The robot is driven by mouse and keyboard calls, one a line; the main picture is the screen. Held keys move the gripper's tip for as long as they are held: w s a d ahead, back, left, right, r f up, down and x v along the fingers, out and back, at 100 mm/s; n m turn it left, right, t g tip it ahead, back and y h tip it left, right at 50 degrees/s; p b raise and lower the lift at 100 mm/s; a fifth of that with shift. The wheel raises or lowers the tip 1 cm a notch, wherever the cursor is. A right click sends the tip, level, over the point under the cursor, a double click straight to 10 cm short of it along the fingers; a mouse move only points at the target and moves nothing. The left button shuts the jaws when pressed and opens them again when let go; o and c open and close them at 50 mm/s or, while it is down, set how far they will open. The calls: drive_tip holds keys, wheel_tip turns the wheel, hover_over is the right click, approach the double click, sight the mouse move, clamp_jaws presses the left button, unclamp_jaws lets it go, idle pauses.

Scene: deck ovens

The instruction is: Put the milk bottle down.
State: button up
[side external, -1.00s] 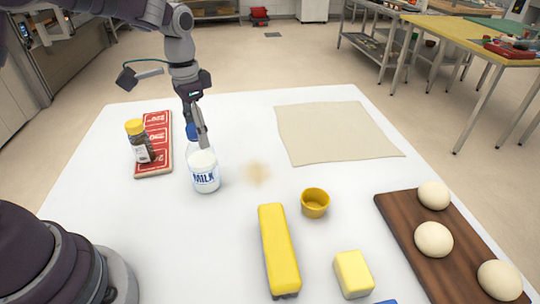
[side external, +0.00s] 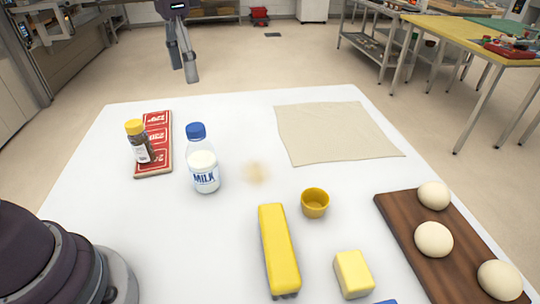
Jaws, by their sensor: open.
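The milk bottle (side external: 204,168) stands upright on the white table, left of the middle. It is clear with a blue cap and a MILK label, and white milk fills its lower part. My gripper (side external: 183,62) is at the top of the side external view, above the bottle and apart from it. Its fingers point down, open and empty. The upper part of my arm is out of the picture.
Left of the bottle, a dark jar with a yellow lid (side external: 139,141) stands on a red and white board (side external: 157,121). To the right are a beige cloth (side external: 335,132), a yellow cup (side external: 315,203), a long yellow block (side external: 278,250), a smaller block (side external: 353,274) and a wooden board (side external: 408,221) with dough balls.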

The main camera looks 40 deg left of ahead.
drive_tip(key=s+d+f+n+t, duration=0.1)
drive_tip(key=s+n+t, duration=0.1)
drive_tip(key=s, duration=0.4)
drive_tip(key=s+d+f+n+t, duration=0.1)
drive_tip(key=s+d+t, duration=0.1)
drive_tip(key=s, duration=0.5)
drive_tip(key=shift+f+n+t, duration=0.3)
drive_tip(key=shift+n+t, duration=0.1)
drive_tip(key=shift+t, duration=0.4)
